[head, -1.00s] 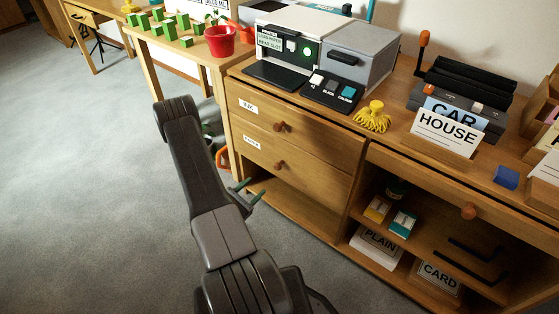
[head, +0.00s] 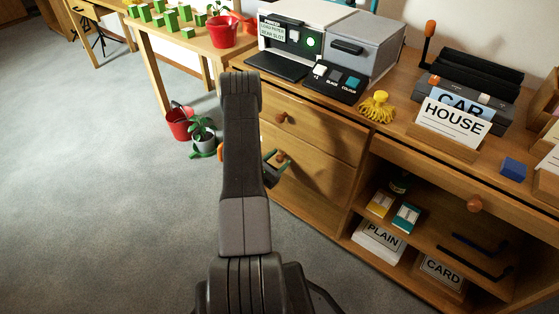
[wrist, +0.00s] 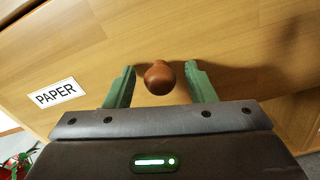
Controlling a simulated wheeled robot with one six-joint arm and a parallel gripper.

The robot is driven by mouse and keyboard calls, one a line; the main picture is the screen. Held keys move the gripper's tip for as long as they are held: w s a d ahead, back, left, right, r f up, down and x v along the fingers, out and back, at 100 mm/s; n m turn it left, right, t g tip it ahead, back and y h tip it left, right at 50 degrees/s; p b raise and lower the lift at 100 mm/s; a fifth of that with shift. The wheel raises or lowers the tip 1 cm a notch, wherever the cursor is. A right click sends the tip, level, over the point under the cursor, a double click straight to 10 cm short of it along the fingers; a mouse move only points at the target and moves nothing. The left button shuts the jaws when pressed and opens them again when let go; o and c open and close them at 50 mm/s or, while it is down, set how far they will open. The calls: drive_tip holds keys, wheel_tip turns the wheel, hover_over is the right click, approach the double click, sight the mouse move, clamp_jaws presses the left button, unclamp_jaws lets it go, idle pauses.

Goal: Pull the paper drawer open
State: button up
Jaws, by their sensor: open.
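The paper drawer (wrist: 230,40) is a wooden front with a white "PAPER" label (wrist: 57,94) left of its round brown knob (wrist: 159,78). In the head view it is the lower drawer (head: 318,178) of the cabinet, and its front looks flush. My gripper (wrist: 160,82) is open, with one green finger on each side of the knob. I cannot tell whether either finger touches it. In the head view my arm hides the labels and part of the drawer fronts.
The upper drawer has its own knob (head: 281,118) just above. A printer (head: 330,40) stands on the cabinet top. Open shelves with card and plain paper stacks (head: 378,240) are to the right. The carpet in front is clear.

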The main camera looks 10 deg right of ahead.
drive_tip(key=shift+w+d, duration=0.25)
drive_tip(key=shift+d, duration=0.05)
clamp_jaws()
drive_tip(key=shift+s+a, duration=0.1)
drive_tip(key=shift+a, duration=0.1)
